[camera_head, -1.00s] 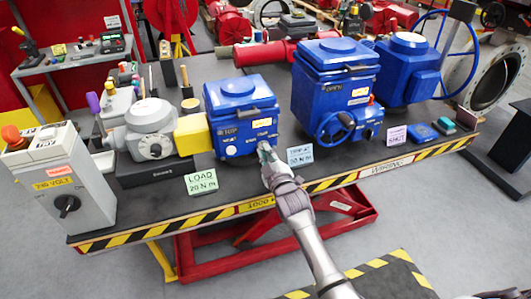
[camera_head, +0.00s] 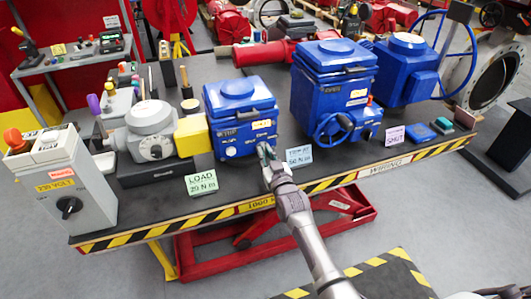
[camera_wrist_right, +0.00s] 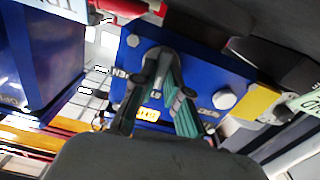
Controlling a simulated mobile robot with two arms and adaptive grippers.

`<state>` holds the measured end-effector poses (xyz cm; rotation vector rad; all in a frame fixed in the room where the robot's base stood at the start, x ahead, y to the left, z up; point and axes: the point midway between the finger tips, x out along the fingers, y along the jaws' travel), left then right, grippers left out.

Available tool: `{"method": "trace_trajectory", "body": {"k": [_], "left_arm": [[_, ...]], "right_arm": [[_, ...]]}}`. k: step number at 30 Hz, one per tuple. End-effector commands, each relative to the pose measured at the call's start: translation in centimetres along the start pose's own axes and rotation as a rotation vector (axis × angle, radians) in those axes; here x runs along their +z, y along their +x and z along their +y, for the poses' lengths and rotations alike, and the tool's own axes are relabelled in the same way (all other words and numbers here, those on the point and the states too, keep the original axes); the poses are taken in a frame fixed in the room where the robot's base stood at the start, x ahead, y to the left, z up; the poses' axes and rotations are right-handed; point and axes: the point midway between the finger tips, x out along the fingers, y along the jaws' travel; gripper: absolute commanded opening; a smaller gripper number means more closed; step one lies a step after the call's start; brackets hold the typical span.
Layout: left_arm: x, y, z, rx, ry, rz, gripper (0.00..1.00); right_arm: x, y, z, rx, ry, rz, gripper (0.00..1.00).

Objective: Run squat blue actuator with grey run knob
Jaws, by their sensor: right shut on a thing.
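The squat blue actuator (camera_head: 238,112) stands on the dark bench top, left of a taller blue actuator (camera_head: 335,85). My right gripper (camera_head: 266,151) is at the lower right of the squat actuator's front face. In the right wrist view, the blue front panel (camera_wrist_right: 205,75) fills the middle. There my fingers (camera_wrist_right: 160,75) close around a small grey run knob (camera_wrist_right: 158,60) on that panel. The fingers hide most of the knob, and its setting cannot be read. My left gripper is not in view.
A yellow coupling (camera_head: 192,135) and grey gear unit (camera_head: 150,128) adjoin the actuator on the left. A green LOAD card (camera_head: 201,183) and a pale blue card (camera_head: 299,156) stand near my gripper. The striped bench edge (camera_head: 325,184) runs below my arm.

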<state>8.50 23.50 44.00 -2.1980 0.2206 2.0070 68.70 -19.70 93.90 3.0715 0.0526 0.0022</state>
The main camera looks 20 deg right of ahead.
Motion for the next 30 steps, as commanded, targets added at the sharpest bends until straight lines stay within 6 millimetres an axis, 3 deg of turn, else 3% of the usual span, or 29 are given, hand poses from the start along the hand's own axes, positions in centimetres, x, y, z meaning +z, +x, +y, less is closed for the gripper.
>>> {"method": "trace_trajectory", "body": {"k": [20, 21, 25, 30], "left_arm": [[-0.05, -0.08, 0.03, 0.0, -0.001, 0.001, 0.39], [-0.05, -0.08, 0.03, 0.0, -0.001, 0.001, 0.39], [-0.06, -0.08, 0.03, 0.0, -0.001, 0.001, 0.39], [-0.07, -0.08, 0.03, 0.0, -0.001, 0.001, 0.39]], "right_arm": [[0.07, -0.01, 0.03, 0.0, 0.071, -0.001, 0.0], [0.07, -0.01, 0.03, 0.0, 0.071, -0.001, 0.17], [0.06, -0.01, 0.03, 0.0, 0.07, -0.001, 0.38], [0.05, -0.01, 0.04, 0.0, 0.07, -0.001, 0.39]]}}
